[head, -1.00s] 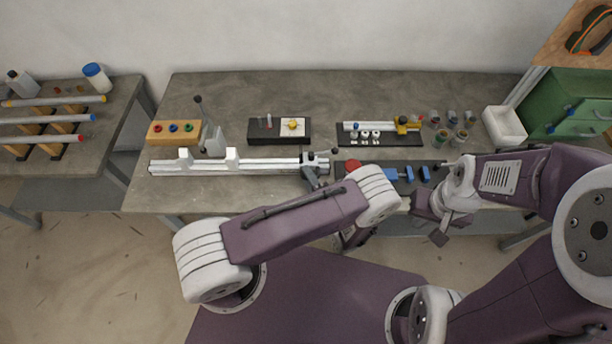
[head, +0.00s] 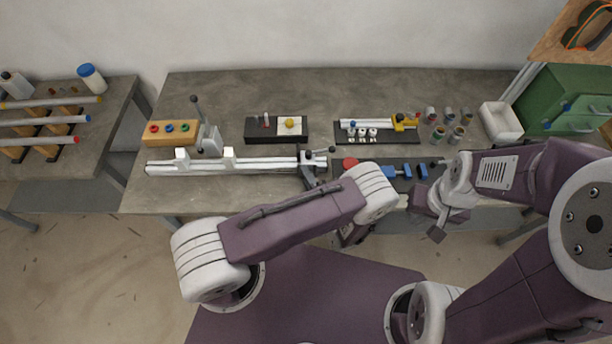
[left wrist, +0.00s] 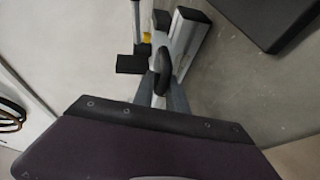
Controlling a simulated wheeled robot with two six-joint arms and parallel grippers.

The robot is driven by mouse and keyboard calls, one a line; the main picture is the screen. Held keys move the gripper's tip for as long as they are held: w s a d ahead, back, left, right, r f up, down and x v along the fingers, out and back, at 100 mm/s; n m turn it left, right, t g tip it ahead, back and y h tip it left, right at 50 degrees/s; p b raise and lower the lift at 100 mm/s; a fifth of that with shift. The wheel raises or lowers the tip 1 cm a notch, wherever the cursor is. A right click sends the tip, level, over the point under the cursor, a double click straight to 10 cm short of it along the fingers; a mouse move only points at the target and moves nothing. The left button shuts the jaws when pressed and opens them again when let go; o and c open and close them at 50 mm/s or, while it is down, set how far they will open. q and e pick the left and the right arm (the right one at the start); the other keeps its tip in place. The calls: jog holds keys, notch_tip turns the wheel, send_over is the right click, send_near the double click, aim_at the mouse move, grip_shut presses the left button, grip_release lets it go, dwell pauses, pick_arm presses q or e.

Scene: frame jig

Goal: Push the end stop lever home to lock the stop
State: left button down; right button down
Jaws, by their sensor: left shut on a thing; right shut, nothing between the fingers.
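The end stop (head: 306,157) sits on the right end of the white rail (head: 250,165) in the head view. Its lever sticks out to the right and ends in a black knob (head: 332,150). My left gripper (head: 309,170) reaches the stop from the front and is shut on it. In the left wrist view, a dark oval part (left wrist: 161,60) shows by the left fingertips (left wrist: 161,88), with a black grip (left wrist: 130,63) beside it. The exact contact is partly hidden. My right gripper (head: 438,234) is shut and empty, in front of the bench's right part.
Behind the rail are a wooden block (head: 171,132) with coloured knobs, an upright lever clamp (head: 209,139) and a black box (head: 262,134). A dark tray with blue parts (head: 403,171) lies right of the stop. A white bin (head: 502,124) stands further right.

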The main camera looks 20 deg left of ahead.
pick_arm(q)
jog(key=shift+s+a+f, duration=0.1)
jog(key=shift+f, duration=0.2)
dwell(0.4)
jog(key=shift+f+b, duration=0.15)
jog(key=shift+b, duration=0.2)
jog(key=c, duration=1.6)
grip_release()
jog(key=shift+o, duration=0.7)
jog(key=shift+r, duration=0.2)
